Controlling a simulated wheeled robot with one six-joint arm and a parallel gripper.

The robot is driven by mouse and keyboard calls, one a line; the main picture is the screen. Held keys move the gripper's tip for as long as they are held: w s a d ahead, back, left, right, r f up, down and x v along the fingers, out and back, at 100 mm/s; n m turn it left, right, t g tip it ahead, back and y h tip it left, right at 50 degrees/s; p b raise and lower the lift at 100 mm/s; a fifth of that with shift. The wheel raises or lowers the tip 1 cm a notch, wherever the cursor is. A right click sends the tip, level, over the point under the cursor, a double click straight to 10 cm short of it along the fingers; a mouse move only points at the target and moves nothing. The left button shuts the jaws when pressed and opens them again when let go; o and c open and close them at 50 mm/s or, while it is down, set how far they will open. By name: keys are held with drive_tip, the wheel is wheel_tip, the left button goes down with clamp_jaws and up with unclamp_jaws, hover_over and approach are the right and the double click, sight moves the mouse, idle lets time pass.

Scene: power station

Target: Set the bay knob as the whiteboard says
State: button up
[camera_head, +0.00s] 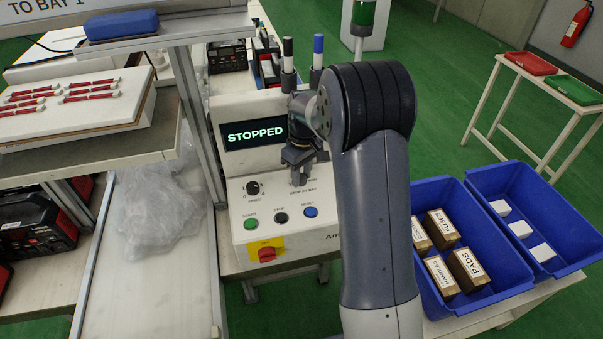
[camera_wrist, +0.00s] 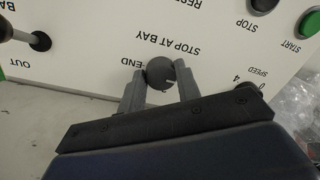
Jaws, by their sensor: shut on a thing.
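The bay knob (camera_wrist: 160,72) is a dark round knob on the white control panel (camera_head: 238,232), by the label "STOP AT BAY". My gripper (camera_wrist: 160,80) is shut on it, one finger on each side. A small light mark shows on the knob, but I cannot tell which position it points to; an "END" label is beside it. In the head view my gripper (camera_head: 299,168) reaches down onto the panel and largely hides the knob. The whiteboard (camera_head: 40,12) is cut off at the top left; "TO BAY" shows, followed by what looks like a 1.
The display (camera_head: 255,134) reads "STOPPED". A speed knob (camera_head: 253,188), start, stop and reset buttons, and a red switch (camera_head: 267,254) sit close by. Two upright handles stand behind my gripper. Blue bins (camera_head: 431,188) stand at right, a clear plastic bag (camera_head: 155,210) at left.

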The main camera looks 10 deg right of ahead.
idle(0.4)
drive_tip(key=o, duration=1)
drive_tip(key=shift+c, duration=0.2)
